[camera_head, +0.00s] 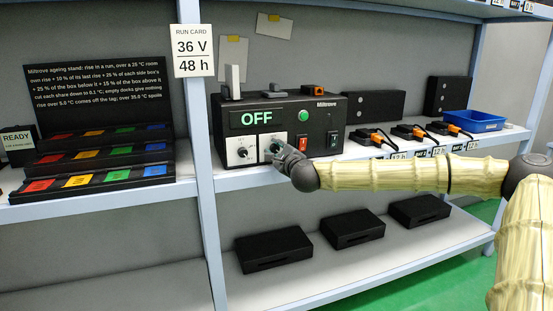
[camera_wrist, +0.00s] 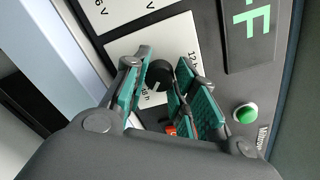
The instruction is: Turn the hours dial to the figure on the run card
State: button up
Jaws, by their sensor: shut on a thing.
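The black Miltrove box (camera_head: 330,117) stands on the middle shelf, its display (camera_head: 257,118) reading OFF. The run card (camera_head: 193,58) on the post reads 36 V over 48 h. My gripper (camera_head: 281,154) is at the right-hand of two dials on the box front. In the wrist view, my gripper's green-padded fingers (camera_wrist: 160,82) are shut on the black hours dial (camera_wrist: 158,73), one on each side. Its white plate (camera_wrist: 125,45) shows "12 h" and another partly covered hour mark. The dial's exact setting is not clear. The left dial (camera_head: 243,153) stands free.
A green button (camera_wrist: 245,113), a red switch (camera_head: 302,143) and a dark switch (camera_head: 332,139) sit right of the dial. Orange-and-black plugs (camera_head: 412,132) and a blue bin (camera_head: 473,122) lie farther right. A post (camera_head: 200,120) stands left of the box.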

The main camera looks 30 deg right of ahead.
jog(key=shift+f+m+b, duration=0.1)
jog(key=shift+m+b, duration=0.25)
jog(key=shift+m, duration=0.05)
jog(key=o, duration=1.1)
jog(key=shift+c, duration=0.2)
jog(key=v, duration=1.2)
